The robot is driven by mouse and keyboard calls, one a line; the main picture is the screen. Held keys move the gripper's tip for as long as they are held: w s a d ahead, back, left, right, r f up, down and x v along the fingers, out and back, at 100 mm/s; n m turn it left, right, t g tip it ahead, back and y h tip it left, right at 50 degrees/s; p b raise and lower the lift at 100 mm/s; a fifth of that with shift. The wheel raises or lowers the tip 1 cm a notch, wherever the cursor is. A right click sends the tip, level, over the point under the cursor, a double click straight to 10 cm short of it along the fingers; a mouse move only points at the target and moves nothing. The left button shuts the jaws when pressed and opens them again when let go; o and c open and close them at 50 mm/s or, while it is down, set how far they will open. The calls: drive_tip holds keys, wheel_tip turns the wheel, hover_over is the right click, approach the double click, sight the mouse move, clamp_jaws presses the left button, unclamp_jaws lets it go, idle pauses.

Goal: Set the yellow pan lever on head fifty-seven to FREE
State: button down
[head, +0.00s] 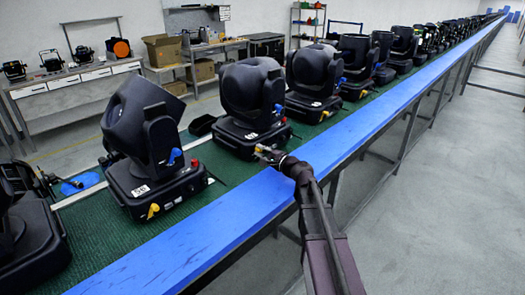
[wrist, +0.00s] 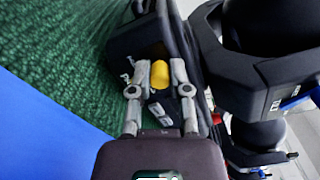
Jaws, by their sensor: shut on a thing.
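The moving-head light at my gripper (head: 268,152) is a black fixture (head: 250,100) on the green belt in the head view. Its number label (head: 251,137) is too small to read surely. In the wrist view its yellow pan lever (wrist: 160,75) sits on the side of the black base (wrist: 128,48). My gripper (wrist: 160,72) has one finger on each side of the lever and is shut on it. The lever's markings cannot be read, so its setting is unclear. In the head view my gripper partly hides the lever.
A neighbouring head (head: 150,145) stands to the left, with its own yellow lever (head: 153,210) and blue lever. More heads run in a row to the far right. A blue rail (head: 200,245) edges the belt in front. The grey floor (head: 440,200) to the right is clear.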

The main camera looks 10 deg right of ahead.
drive_tip(key=shift+s+a+f+n, duration=0.1)
drive_tip(key=shift+a+n, duration=0.1)
drive_tip(key=shift+n, duration=0.55)
drive_tip(key=shift+a+f+n, duration=0.1)
drive_tip(key=shift+a+n, duration=0.05)
drive_tip(key=shift+n, duration=0.6)
drive_tip(key=c, duration=0.6)
unclamp_jaws()
drive_tip(key=shift+r, duration=0.1)
drive_tip(key=shift+s, duration=0.15)
drive_tip(key=v, duration=1.1)
drive_tip(key=shift+s+d, duration=0.25)
drive_tip(key=shift+s, duration=0.05)
